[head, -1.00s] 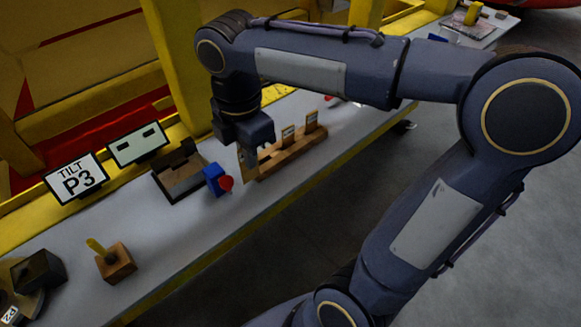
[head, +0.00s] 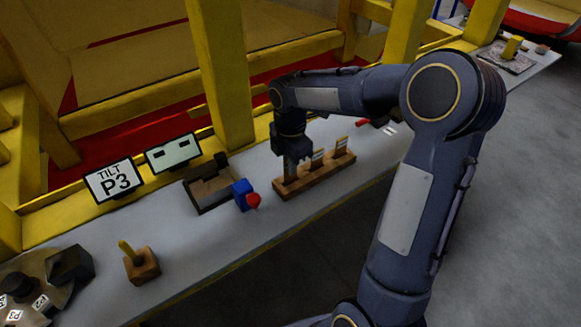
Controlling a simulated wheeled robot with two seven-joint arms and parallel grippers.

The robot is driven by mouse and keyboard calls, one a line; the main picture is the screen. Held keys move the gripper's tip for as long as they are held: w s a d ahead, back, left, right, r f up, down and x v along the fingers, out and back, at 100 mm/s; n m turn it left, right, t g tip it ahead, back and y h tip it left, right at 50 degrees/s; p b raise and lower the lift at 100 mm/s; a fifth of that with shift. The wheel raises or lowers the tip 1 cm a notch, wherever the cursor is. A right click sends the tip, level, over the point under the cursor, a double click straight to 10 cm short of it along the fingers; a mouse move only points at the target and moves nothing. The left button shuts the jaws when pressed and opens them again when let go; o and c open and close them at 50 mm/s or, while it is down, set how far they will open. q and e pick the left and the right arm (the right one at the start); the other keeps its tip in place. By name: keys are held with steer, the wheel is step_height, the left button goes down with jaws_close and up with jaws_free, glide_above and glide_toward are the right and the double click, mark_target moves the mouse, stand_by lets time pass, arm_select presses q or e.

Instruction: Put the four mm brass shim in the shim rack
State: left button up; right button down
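The shim rack (head: 318,180) is a long wooden block on the grey bench, with two upright labelled shims, one near its middle (head: 317,157) and one toward its right end (head: 341,145). My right gripper (head: 291,170) points down at the rack's left end, its fingers close to the wood. The brass shim that showed under the gripper earlier is not clearly visible now; the dark fingers cover that spot. I cannot tell whether the fingers are still closed on it. My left gripper is not in view.
A blue block with a red knob (head: 243,195) stands just left of the rack. An open tray (head: 209,190) lies behind it. The bench front is clear.

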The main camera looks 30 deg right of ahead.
steer(key=shift+f, duration=0.95)
steer(key=shift+f, duration=0.15)
steer(key=c, duration=1.6)
jaws_free()
steer(key=shift+c, duration=0.2)
